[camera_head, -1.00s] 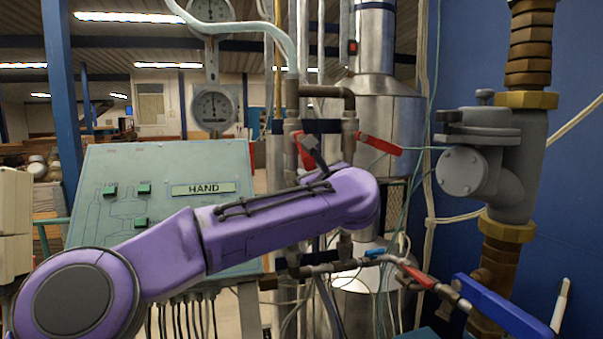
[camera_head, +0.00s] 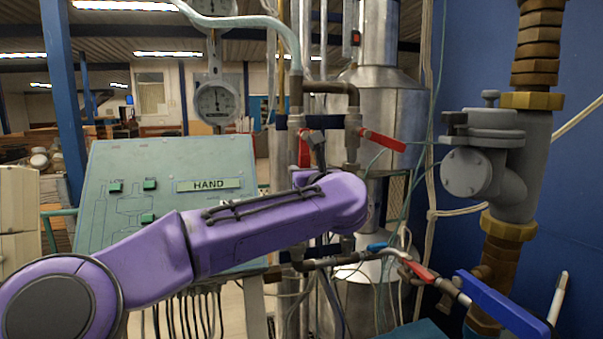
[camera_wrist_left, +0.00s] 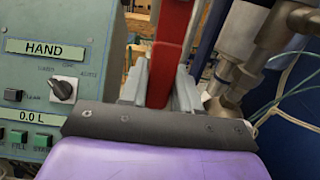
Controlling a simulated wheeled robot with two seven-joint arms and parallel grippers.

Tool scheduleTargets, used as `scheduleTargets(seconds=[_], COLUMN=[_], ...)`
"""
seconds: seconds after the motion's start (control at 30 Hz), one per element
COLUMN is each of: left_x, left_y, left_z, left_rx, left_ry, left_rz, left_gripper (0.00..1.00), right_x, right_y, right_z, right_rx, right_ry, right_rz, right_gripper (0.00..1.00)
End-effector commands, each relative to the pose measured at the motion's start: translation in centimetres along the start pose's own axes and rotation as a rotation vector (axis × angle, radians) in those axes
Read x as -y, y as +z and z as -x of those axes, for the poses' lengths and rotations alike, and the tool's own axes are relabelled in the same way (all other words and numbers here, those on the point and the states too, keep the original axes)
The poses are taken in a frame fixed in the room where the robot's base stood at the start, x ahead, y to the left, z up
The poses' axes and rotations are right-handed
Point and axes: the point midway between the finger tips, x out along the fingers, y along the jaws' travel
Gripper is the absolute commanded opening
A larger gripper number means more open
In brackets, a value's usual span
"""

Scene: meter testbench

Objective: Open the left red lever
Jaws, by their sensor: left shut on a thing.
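The left red lever (camera_head: 304,149) hangs downward from the valve on the left vertical pipe in the head view. In the left wrist view the red lever (camera_wrist_left: 174,48) stands between the two grey fingers of my left gripper (camera_wrist_left: 160,85), which is shut on it. In the head view my left gripper (camera_head: 318,155) is small and dark beside the lever, partly hidden behind my purple arm. A second red lever (camera_head: 382,140) sticks out to the right from the neighbouring pipe. My right gripper is not in view.
A green control panel (camera_head: 110,220) marked HAND stands at the left, close to my arm. Lower right are a red-handled valve (camera_head: 418,270) and a blue lever (camera_head: 500,304). A grey flanged valve (camera_head: 490,160) is at the right. Thin cables hang around the pipes.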

Motion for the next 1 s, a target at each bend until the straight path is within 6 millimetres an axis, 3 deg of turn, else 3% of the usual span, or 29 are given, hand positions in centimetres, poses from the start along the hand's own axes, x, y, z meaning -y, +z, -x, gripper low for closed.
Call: scheduleTargets(seconds=[0.13, 0.17, 0.2, 0.57, 0.8, 1.0], left_x=[0.1, 0.0, 0.0, 0.0, 0.0, 0.0], left_y=[-0.4, -0.4, -0.4, -0.3, -0.7, -0.5], left_z=[0.0, 0.0, 0.0, 0.6, 6.0, 9.7], left_rx=[-0.005, -0.005, -0.004, 0.0, 0.003, 0.0], left_ry=[0.0, 0.0, 0.0, -0.001, -0.002, -0.001], left_rz=[-0.007, -0.007, -0.007, -0.002, -0.003, -0.003], left_gripper=[0.0, 0.38, 0.51, 0.52, 0.52, 0.52], right_x=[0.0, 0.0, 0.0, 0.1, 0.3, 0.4], right_y=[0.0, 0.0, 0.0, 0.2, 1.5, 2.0], right_z=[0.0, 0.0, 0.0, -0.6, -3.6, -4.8], right_rx=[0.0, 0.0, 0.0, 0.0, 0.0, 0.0], right_ry=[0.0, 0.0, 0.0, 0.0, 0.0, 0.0], right_rz=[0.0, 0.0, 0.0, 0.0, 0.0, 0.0], right_gripper=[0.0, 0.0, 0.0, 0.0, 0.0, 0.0])
